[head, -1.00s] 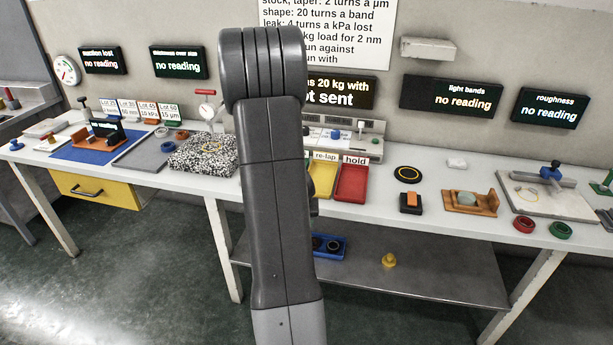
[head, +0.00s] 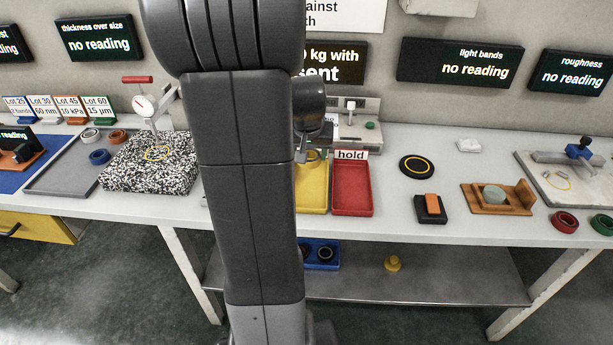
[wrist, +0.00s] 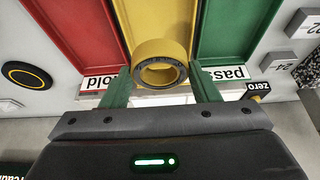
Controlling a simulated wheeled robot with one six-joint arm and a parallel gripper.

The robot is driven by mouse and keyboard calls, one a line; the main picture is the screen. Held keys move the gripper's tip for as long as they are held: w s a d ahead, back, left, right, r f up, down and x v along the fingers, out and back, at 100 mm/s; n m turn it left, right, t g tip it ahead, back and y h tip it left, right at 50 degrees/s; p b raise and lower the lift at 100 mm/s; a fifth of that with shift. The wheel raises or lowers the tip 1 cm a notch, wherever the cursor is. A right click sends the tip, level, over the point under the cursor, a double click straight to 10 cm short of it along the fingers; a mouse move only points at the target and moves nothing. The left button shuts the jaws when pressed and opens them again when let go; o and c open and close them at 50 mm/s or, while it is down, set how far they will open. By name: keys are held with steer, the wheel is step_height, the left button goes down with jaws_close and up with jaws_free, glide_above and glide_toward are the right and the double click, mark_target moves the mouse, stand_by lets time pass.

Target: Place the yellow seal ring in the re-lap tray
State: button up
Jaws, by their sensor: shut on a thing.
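The yellow seal ring (wrist: 160,48) shows in the wrist view with a yellow outer side and a grey face. My gripper (wrist: 161,76) is shut on it, with one green finger on each side. In the head view the yellow tray (head: 312,197) stands left of the red hold tray, partly behind my arm. The tray's label is hidden in both current views.
The red hold tray (wrist: 70,30) and green pass tray (wrist: 233,30) flank the yellow tray closely. A dial gauge (head: 145,106) stands by the speckled granite block (head: 150,178). A black disc with a yellow ring (head: 416,167) lies right of the trays.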

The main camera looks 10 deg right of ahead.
mark_target(309, 183)
step_height(309, 183, down, 8)
steer(key=shift+f+b, duration=0.1)
steer(key=shift+b, duration=0.25)
steer(key=shift+f, duration=0.1)
steer(key=o, duration=0.7)
steer(key=shift+o, duration=0.4)
steer(key=shift+s+r, duration=0.15)
steer(key=shift+r, duration=0.45)
steer(key=p+v, duration=0.1)
steer(key=v, duration=1)
steer(key=shift+s+a, duration=0.1)
steer(key=shift+s, duration=0.05)
